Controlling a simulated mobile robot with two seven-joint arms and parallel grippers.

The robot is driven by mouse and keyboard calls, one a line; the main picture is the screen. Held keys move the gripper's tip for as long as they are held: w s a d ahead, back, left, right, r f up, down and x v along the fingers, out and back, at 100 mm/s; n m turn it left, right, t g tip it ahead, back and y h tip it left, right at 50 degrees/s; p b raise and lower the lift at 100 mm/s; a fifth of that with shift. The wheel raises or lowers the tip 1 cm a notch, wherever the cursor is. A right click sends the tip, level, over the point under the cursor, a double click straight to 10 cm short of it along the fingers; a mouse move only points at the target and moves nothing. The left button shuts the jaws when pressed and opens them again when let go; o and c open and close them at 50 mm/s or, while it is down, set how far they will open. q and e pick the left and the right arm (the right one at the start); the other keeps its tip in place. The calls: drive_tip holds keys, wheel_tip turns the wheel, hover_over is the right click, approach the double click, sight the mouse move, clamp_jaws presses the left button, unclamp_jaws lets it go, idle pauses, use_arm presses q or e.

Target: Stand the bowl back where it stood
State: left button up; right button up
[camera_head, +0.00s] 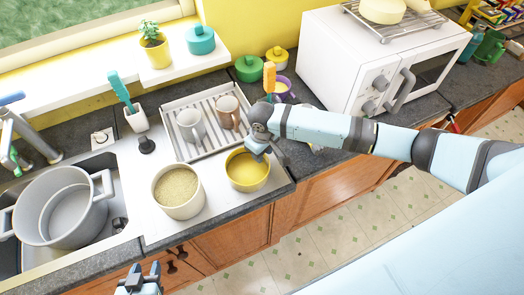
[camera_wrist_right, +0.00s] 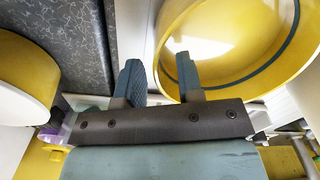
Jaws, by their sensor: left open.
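The yellow bowl (camera_head: 248,172) stands upright on the pale sink drainboard (camera_head: 150,222), near the counter's front edge. My right gripper (camera_head: 262,152) is at its rim, on the far right side. In the right wrist view the bowl (camera_wrist_right: 235,45) fills the upper right. The fingers of my right gripper (camera_wrist_right: 160,78) are apart there, one over the bowl and one outside its rim, with a gap visible between them. My left gripper (camera_head: 140,280) is open and empty at the bottom of the head view, away from the bowl.
A cream pot (camera_head: 178,190) of grain stands just left of the bowl. Behind is a dish rack (camera_head: 205,147) with two mugs. A grey pot (camera_head: 62,210) sits in the sink at the left. A white microwave (camera_head: 370,60) stands to the right.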

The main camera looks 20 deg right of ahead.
use_arm(q)
drive_tip(key=shift+s+f, duration=0.2)
drive_tip(key=shift+s, duration=0.2)
use_arm(e)
drive_tip(key=shift+r, duration=3.95)
use_arm(q)
drive_tip(key=shift+w+r, duration=0.35)
drive_tip(key=shift+w, duration=0.1)
drive_tip(key=shift+s+f, duration=0.2)
drive_tip(key=shift+s, duration=0.2)
